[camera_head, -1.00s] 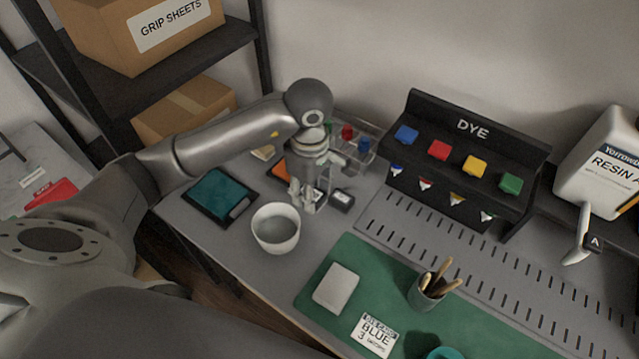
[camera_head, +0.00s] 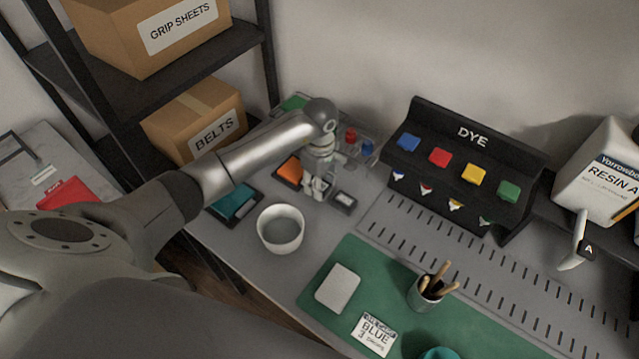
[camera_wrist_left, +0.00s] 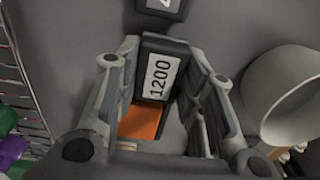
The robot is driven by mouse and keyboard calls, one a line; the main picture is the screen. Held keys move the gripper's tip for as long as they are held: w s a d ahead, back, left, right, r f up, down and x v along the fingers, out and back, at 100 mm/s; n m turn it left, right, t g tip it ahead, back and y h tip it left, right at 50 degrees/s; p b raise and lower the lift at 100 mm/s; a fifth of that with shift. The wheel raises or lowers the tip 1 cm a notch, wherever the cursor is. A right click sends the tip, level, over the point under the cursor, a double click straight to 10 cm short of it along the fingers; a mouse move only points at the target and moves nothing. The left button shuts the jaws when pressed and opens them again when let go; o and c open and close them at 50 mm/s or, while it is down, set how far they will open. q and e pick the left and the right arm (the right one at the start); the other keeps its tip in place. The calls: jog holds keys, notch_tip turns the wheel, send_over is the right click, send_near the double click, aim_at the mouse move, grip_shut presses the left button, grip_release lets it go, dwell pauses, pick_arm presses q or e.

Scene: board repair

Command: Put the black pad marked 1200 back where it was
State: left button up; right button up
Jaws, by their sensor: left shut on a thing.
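The black pad marked 1200 (camera_wrist_left: 160,75) stands on edge between the fingers of my left gripper (camera_wrist_left: 165,95), its white label facing the wrist camera. My left gripper is shut on it. In the head view the left gripper (camera_head: 317,188) is over the grey bench, behind the white bowl (camera_head: 281,238) and just right of an orange pad (camera_head: 289,170). The pad marked 1200 is hard to make out there. In the wrist view an orange surface (camera_wrist_left: 141,122) shows below the held pad. I cannot tell whether the held pad touches the bench.
A small dark block with a white label (camera_head: 344,200) lies right of the gripper. A teal pad (camera_head: 232,202) lies to the left. A rack with red and blue items (camera_head: 360,150) and the DYE stand (camera_head: 472,150) are behind. A green mat (camera_head: 390,285) lies in front.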

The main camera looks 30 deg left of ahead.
pick_arm(q)
jog(key=shift+f, duration=0.7)
jog(key=shift+f, duration=0.25)
jog(key=o, duration=1.1)
jog(key=shift+c, duration=0.2)
jog(key=shift+r, duration=0.1)
jog(key=shift+r, duration=0.15)
notch_tip(320, 180, up, 12)
jog(key=b, duration=0.2)
